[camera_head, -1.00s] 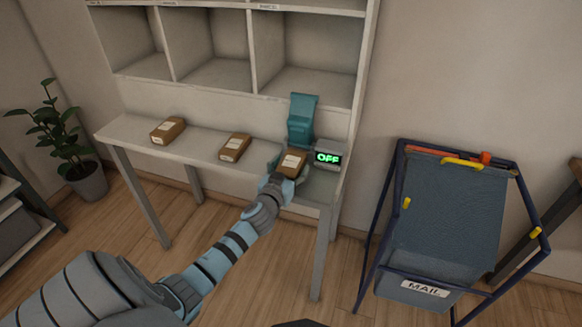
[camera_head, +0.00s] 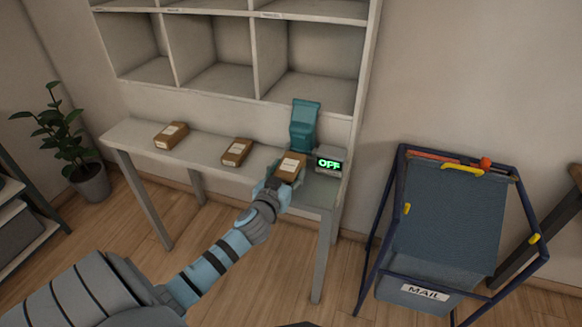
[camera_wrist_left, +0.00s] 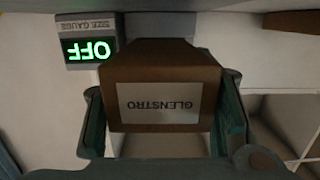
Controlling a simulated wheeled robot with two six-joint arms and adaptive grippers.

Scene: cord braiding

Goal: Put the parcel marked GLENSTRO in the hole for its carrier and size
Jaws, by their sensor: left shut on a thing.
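The brown parcel (camera_head: 290,168) is in my left gripper (camera_head: 279,177) at the right end of the narrow table. In the left wrist view its white label reads GLENSTRO upside down on the parcel (camera_wrist_left: 200,75), and the fingers of my left gripper (camera_wrist_left: 165,125) stand on both sides of it. The gripper is shut on it. The shelf of holes (camera_head: 260,90) stands above the table, its label text too small to read. The size gauge (camera_head: 329,162) shows OFF in green; it also shows in the left wrist view (camera_wrist_left: 88,50). My right gripper is not in view.
Two other brown parcels, one at the left (camera_head: 171,135) and one in the middle (camera_head: 237,152), lie on the table (camera_head: 205,160). A teal device (camera_head: 305,125) stands behind the held parcel. A blue MAIL bin (camera_head: 440,230) stands at the right, a plant (camera_head: 62,140) at the left.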

